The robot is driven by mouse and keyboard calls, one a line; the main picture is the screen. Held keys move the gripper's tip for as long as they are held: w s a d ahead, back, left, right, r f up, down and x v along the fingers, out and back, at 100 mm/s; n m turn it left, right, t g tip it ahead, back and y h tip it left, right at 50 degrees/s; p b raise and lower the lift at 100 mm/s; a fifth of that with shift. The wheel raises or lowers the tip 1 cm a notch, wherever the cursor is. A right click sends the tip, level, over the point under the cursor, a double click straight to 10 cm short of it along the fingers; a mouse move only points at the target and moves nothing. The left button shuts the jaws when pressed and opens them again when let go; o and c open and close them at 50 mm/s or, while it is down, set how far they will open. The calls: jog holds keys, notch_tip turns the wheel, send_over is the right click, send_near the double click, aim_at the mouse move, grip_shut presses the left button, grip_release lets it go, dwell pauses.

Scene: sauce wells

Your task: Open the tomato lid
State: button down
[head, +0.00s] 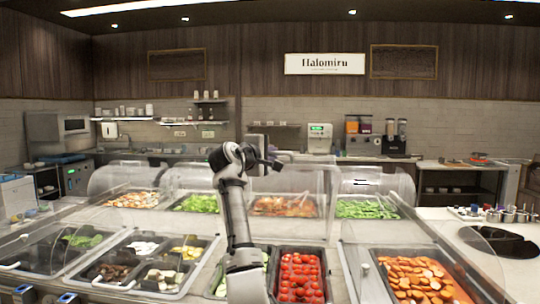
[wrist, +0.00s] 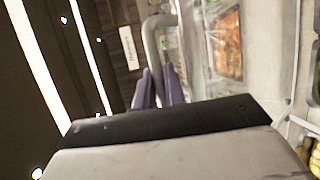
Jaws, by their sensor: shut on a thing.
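The tomatoes (head: 300,278) lie in a dark rectangular well at the front of the counter, just right of my arm, and show uncovered. A clear lid (head: 318,185) stands raised, roughly upright, behind that well; its outline is faint. My gripper (head: 275,160) is high at the lid's upper edge, beyond the well. In the wrist view, the two purple-grey fingers (wrist: 159,88) are shut on a curved grey handle (wrist: 152,40). A clear panel (wrist: 190,45) extends beside the handle. The exact contact is partly hidden by the gripper body.
A well of orange slices (head: 415,277) sits to the right. Several wells with dark and pale foods (head: 150,258) lie to the left. Clear covers (head: 375,185) stand over the back row of foods. My arm partly hides a green-food well beside the tomatoes.

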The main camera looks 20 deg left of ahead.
jog(key=c, duration=1.8)
grip_release()
jog(key=shift+o, duration=0.2)
jog(key=shift+s, duration=0.1)
jog(key=s+a+b, duration=0.1)
jog(key=s+b, duration=0.5)
jog(key=s, duration=0.7)
jog(key=shift+s+a+r, duration=0.3)
jog(key=shift+r, duration=0.15)
